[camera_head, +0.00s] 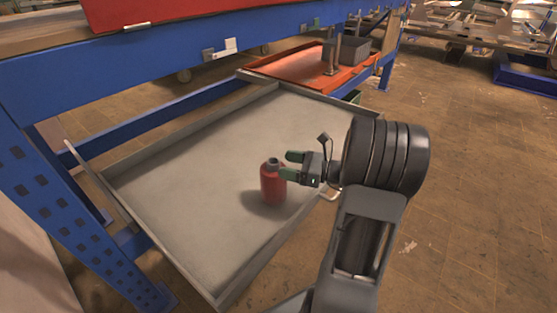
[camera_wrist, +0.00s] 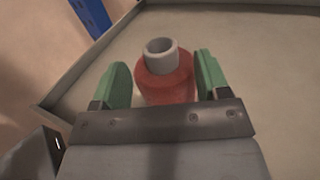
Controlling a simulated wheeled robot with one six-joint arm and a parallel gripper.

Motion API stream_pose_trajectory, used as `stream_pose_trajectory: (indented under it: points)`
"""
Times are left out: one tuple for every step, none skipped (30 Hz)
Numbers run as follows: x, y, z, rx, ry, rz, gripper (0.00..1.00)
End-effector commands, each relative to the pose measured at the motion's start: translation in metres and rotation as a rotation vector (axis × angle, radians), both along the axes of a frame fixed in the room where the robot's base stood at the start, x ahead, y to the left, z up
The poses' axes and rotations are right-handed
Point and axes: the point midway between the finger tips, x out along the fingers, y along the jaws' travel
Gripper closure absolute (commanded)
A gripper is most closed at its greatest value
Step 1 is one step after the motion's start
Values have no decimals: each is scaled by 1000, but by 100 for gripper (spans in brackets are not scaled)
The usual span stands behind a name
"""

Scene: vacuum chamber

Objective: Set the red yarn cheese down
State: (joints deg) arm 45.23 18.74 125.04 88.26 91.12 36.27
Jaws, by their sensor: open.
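The task's red thing shows as a red, bottle-shaped object (camera_head: 272,187) with a grey open neck. It stands upright on the grey tray (camera_head: 185,180), near the tray's front right side. In the wrist view the red object (camera_wrist: 166,82) sits between the two green fingers. My gripper (camera_head: 290,165) is open, with its green fingers at the upper part of the object, one on either side. In the wrist view my gripper (camera_wrist: 163,80) shows a gap beside the left finger; contact at the right finger is hard to tell.
A blue shelf frame (camera_head: 150,75) stands over the tray's back and left. An orange tray (camera_head: 310,68) with a grey bin (camera_head: 347,48) lies behind. The grey tray has raised edges, and its middle is bare. Open floor (camera_head: 470,180) lies to the right.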

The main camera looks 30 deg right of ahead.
Motion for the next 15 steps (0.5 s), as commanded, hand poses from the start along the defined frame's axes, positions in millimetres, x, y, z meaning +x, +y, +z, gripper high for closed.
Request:
stream_pose_trajectory:
  points:
    - [-7, -9, 4, 1, 1, -6, 31]
    - [-11, -13, 3, 1, 1, -6, 31]
    - [-16, -19, 3, 1, 1, -6, 31]
    - [-20, -23, 3, 1, 1, -5, 31]
    - [-24, -27, 3, 1, 1, -5, 31]
    - [-29, -32, 3, 1, 1, -4, 31]
    - [-32, -35, 3, 1, 1, -4, 31]
    - [-35, -39, 3, 1, 1, -5, 31]
    - [-39, -42, 2, 1, 1, -3, 31]
    - [-42, -45, 2, 1, -1, -3, 31]
    - [-44, -47, 2, 1, -1, -3, 31]
    - [-47, -50, 2, 1, 1, -2, 31]
    - [-48, -52, 1, 1, 1, -2, 31]
    - [-50, -54, 1, 1, 1, -2, 31]
    - [-52, -55, 1, 1, 1, -1, 31]
